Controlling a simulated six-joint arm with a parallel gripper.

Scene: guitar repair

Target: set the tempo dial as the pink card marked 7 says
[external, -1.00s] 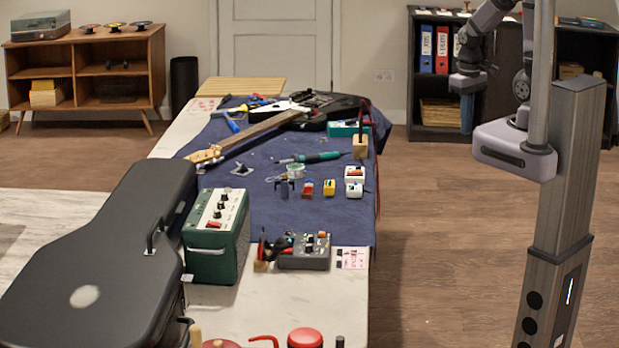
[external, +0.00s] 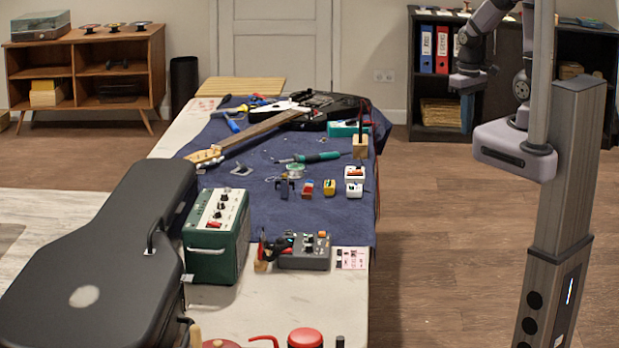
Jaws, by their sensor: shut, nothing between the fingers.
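A grey box with several knobs and small coloured parts (external: 304,252) stands near the front right of the bench. Which of its knobs is the tempo dial cannot be told at this size. A white card with pink markings (external: 352,258) lies flat just right of the box. Its print is too small to read, so no 7 can be made out. Another pale pink-marked card (external: 204,104) lies at the bench's far left. My gripper (external: 468,83) hangs shut and empty in the upper right, beyond the bench's right edge and well away from the box and cards.
A green amplifier with knobs (external: 217,238) and a black guitar case (external: 95,260) stand left of the box. Pliers in a wooden block (external: 262,252) stand close to its left side. Small pedals, a soldering iron (external: 318,157) and a guitar (external: 262,128) lie behind on the blue mat (external: 245,170).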

